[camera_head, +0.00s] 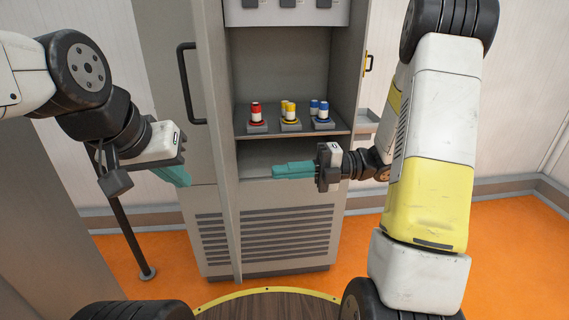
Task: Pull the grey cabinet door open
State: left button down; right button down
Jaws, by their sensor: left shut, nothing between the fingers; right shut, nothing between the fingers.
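The grey cabinet (342,70) stands ahead, and its front is open to the shelves inside. Its grey door (168,60) is swung out on the left side, with a black bar handle (187,85) on it. My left gripper (182,180) is shut and empty, low in front of the door and below the handle. My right gripper (276,171) is shut and empty, in front of the cabinet's lower opening, pointing left. Neither gripper is seen holding the handle or door.
On the cabinet shelf (262,132) stand red, yellow and blue capped items (289,110) on small bases. A vented panel (285,235) is below. A thin dark pole (128,235) stands on the orange floor (500,255) at left. A round wooden platform edge (268,291) is at the bottom.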

aim_at(228, 176)
jog(key=a, duration=0.9)
jog(key=shift+s+a, duration=0.35)
jog(key=shift+a, duration=0.1)
